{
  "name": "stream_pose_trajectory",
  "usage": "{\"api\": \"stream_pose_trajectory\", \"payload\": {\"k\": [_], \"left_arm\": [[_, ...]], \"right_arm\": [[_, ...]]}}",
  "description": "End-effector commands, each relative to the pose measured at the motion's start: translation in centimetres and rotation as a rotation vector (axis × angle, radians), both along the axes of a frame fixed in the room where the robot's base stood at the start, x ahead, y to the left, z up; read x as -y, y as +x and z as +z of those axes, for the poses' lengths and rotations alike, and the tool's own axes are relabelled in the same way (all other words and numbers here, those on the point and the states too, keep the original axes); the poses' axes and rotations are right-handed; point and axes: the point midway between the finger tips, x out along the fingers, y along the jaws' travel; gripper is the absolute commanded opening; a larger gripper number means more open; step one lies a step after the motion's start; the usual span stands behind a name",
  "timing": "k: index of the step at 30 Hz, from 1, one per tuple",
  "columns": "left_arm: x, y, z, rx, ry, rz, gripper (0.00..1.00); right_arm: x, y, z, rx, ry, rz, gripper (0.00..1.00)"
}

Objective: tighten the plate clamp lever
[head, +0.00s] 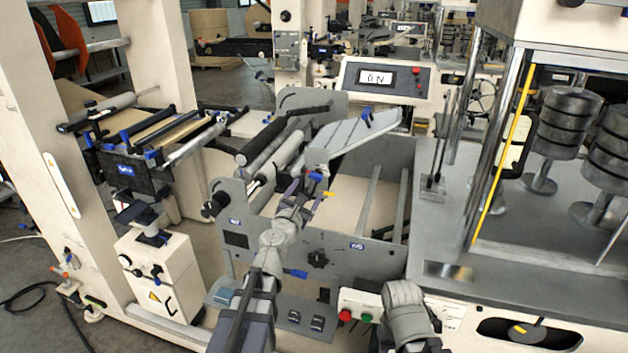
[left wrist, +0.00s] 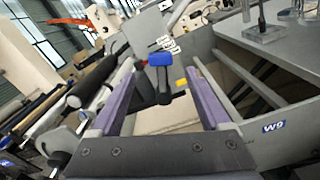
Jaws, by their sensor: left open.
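A lever with a blue end (head: 316,176), which appears to be the plate clamp lever, is at the lower end of the pale angled plate (head: 350,138). In the left wrist view, the blue end (left wrist: 159,60) and its dark stem show between my finger tips. My left gripper (head: 306,192) is open, with its purple fingers either side of the lever. In the left wrist view, the left gripper (left wrist: 160,82) shows gaps beside the lever; contact cannot be told. My right arm shows at the bottom, but its gripper is not visible.
A yellow tab (head: 328,194) is close beside the lever. Dark and grey rollers (head: 265,147) lie to the left. Another blue handle (head: 367,113) is higher on the plate.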

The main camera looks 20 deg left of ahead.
Motion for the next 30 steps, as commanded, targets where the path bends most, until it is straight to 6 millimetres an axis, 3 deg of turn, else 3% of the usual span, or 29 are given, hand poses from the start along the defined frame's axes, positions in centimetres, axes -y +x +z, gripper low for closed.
{"api": "stream_pose_trajectory", "payload": {"k": [13,23,30], "left_arm": [[0.2,6.5,0.0,0.0,0.003,-0.001,0.8],[0.3,7.0,0.0,-0.001,0.003,-0.002,0.8],[0.3,7.0,0.0,-0.001,0.003,-0.002,0.55]], "right_arm": [[0.0,0.0,0.0,0.0,0.0,0.0,0.55],[0.0,0.0,0.0,0.0,0.0,0.0,0.55],[0.0,0.0,0.0,0.0,0.0,0.0,0.55]]}}
